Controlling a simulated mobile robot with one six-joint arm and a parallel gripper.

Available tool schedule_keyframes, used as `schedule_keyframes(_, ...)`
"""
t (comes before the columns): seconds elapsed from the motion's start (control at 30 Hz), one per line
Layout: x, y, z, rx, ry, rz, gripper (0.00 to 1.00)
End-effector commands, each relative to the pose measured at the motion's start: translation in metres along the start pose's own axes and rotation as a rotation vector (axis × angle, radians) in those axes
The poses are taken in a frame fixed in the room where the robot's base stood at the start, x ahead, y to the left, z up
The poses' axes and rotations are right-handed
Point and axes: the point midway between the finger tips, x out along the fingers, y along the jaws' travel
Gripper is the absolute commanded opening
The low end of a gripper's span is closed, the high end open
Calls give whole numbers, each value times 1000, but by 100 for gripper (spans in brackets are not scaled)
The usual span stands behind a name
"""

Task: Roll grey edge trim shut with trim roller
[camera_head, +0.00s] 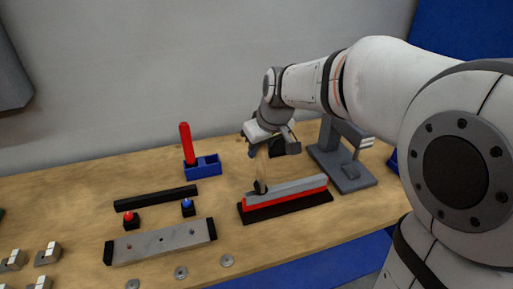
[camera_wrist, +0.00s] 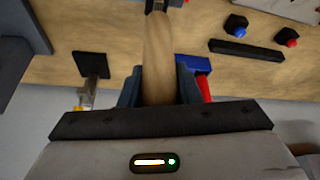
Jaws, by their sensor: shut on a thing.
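My gripper (camera_head: 268,146) is shut on the wooden handle of the trim roller; the handle (camera_wrist: 158,55) runs up between my fingers in the wrist view. The roller's dark head (camera_head: 260,187) is at the lower end of the handle, at the left part of the grey edge trim (camera_head: 300,186). I cannot tell whether it touches the trim. The grey trim lies along a red strip (camera_head: 285,200) on a black base (camera_head: 290,210). In the wrist view the trim is out of sight and the roller's head is cut off at the top edge.
A grey stand (camera_head: 345,175) is close to the right of the trim. A blue holder (camera_head: 204,171) with a red stick (camera_head: 187,143) stands behind left. A black bar (camera_head: 155,198), red and blue buttons and a grey plate (camera_head: 160,243) lie left. Bare table separates them from the trim.

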Motion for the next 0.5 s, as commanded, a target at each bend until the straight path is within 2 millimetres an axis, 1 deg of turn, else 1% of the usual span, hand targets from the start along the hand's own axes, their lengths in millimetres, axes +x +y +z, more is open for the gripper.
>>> schedule_keyframes(0.5, -2, 24, 6, 1, -3, 1, 4)
